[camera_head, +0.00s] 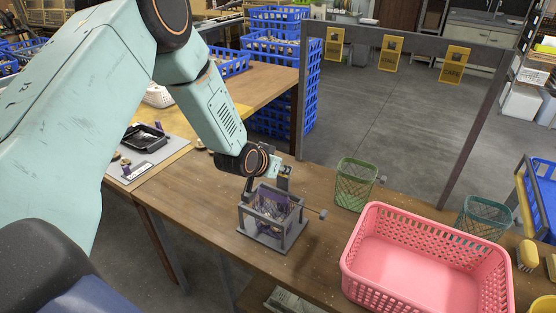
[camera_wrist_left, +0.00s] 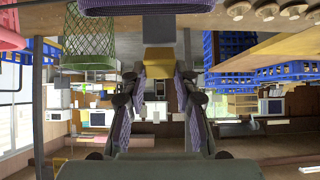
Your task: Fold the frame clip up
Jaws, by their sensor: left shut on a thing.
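A small grey frame (camera_head: 265,238) stands on the wooden table with a purple mesh bag (camera_head: 272,203) hanging inside it. A thin rod with a small knob (camera_head: 323,214) sticks out to its right. My left gripper (camera_head: 268,186) is at the frame's upper back side, pointing down. In the left wrist view the left gripper (camera_wrist_left: 162,82) has its fingers either side of a grey bar with a tan block (camera_wrist_left: 160,56), which looks like the frame clip. The exact contact is hard to see. Purple mesh (camera_wrist_left: 120,5) shows at the top. My right gripper is not in view.
A green mesh basket (camera_head: 355,184) stands right of the frame, also in the left wrist view (camera_wrist_left: 88,40). A large pink basket (camera_head: 425,228) and a teal basket (camera_head: 484,217) are farther right. A black tray (camera_head: 146,135) lies at left. The table's front edge is close to the frame.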

